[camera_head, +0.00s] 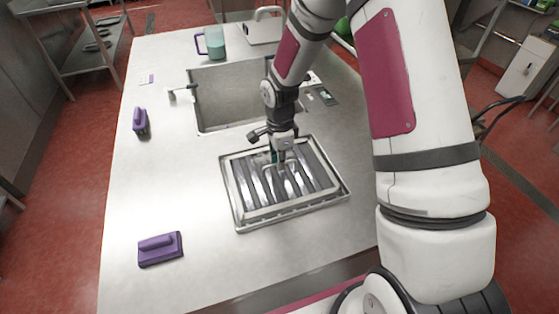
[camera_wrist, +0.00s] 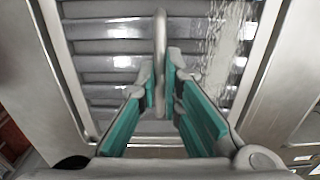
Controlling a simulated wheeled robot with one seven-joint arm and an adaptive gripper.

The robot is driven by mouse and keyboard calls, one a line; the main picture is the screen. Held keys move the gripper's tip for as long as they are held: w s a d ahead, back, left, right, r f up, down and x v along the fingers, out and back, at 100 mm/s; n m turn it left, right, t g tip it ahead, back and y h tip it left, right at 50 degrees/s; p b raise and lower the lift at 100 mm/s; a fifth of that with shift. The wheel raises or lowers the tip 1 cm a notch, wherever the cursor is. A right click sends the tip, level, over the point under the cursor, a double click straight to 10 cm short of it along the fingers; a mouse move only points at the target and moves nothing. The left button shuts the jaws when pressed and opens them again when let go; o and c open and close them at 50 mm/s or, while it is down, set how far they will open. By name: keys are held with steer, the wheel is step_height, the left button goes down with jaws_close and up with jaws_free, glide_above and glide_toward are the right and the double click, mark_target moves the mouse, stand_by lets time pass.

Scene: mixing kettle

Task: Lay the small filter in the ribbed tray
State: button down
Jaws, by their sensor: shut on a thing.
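The small filter (camera_head: 262,189) is a framed metal panel with slats, and its slats also show in the wrist view (camera_wrist: 105,48). It appears within the rim of the metal tray (camera_head: 292,214) on the steel counter. I cannot tell whether it rests fully on the tray or is held just above it. My gripper (camera_head: 282,160) is over the filter's middle. In the wrist view, its teal-padded fingers (camera_wrist: 160,85) are shut on the filter's thin metal handle (camera_wrist: 160,28). The tray's ribs are hidden under the filter.

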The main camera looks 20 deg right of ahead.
steer(key=c, duration=1.2)
jaws_free()
steer(key=shift+r, duration=0.1)
steer(key=shift+r+p, duration=1.25)
steer(key=shift+r, duration=2.15)
steer(key=shift+r, duration=0.1)
steer(key=shift+r, duration=0.35)
step_height(320, 180, up, 19)
steer(key=p, duration=0.4)
